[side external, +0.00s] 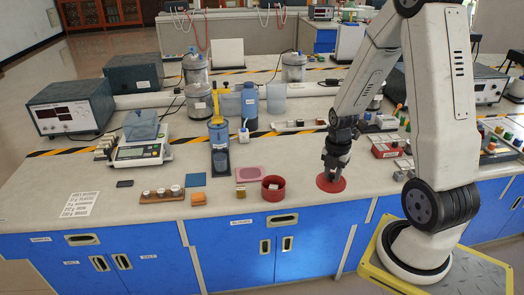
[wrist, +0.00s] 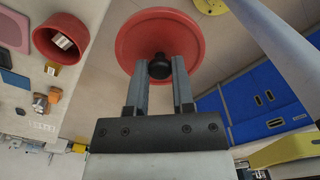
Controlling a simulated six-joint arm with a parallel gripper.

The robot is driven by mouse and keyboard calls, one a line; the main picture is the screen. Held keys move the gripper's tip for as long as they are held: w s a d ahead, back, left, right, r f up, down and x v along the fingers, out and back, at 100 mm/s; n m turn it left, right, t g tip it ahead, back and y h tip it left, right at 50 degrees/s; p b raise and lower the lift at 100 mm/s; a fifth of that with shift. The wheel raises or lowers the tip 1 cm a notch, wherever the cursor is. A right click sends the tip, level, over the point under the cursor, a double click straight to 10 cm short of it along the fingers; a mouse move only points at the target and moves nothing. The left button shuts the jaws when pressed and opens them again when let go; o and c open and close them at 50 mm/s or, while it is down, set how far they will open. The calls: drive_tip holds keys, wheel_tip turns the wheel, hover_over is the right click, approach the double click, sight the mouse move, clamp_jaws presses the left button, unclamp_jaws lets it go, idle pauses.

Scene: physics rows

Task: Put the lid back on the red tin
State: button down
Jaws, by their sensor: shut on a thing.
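The red tin (side external: 264,190) stands open on the bench top, left of my gripper, with a small pale block (side external: 273,186) inside it. It also shows at the upper left of the wrist view (wrist: 42,45). The red lid (side external: 322,186) is a round disc with a black knob (wrist: 159,66) at its middle. My gripper (side external: 333,176) points down over the lid, to the right of the tin. In the wrist view its two fingers (wrist: 165,75) are shut on the knob.
Red trays (side external: 384,152) stand behind right. The bench's front edge is close. The bench between tin and lid is clear.

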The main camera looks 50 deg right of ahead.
idle(0.4)
drive_tip(key=w+a, duration=0.2)
drive_tip(key=w, duration=1.6)
drive_tip(key=shift+w+f, duration=0.2)
drive_tip(key=shift+f, duration=0.15)
drive_tip(key=shift+a+f, duration=0.1)
drive_tip(key=shift+f, duration=0.05)
drive_tip(key=shift+f, duration=3.05)
drive_tip(key=shift+f, duration=0.15)
unclamp_jaws()
